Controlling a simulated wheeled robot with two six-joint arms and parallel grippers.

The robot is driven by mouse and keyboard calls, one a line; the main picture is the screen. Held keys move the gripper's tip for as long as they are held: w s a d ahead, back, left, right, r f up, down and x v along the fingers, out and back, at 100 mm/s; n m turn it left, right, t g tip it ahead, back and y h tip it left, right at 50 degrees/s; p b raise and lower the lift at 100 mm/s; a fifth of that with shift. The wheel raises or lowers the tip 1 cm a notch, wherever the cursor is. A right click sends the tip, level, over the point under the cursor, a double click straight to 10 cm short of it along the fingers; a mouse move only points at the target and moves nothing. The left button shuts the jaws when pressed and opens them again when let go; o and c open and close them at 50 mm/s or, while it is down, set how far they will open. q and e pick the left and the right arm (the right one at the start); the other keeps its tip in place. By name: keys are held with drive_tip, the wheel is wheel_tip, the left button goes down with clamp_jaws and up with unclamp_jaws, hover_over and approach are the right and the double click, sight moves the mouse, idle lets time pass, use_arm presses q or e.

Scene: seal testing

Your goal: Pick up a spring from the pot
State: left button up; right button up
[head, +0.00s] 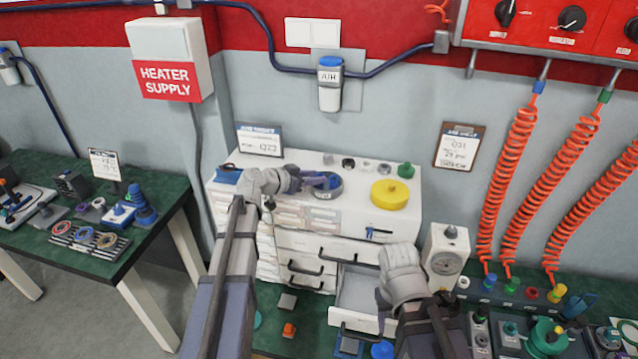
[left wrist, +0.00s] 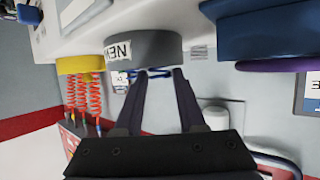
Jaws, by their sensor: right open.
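A grey pot (head: 328,188) stands on the white cabinet top in the head view. In the left wrist view, which looks upside down, the pot (left wrist: 150,48) carries a white label reading "NEW". No spring is visible; the inside of the pot is hidden. My left gripper (head: 325,181) is over the pot.
A yellow round part (head: 390,195) and a green part (head: 405,170) stand right of the pot. A blue tray (head: 228,174) is at the cabinet's left end. The cabinet has an open drawer (head: 362,292). A dial gauge (head: 444,262) stands to the right.

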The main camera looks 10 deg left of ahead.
use_arm(q)
clamp_jaws()
idle(0.3)
wheel_tip(320, 180, up, 10)
drive_tip(key=p, duration=1)
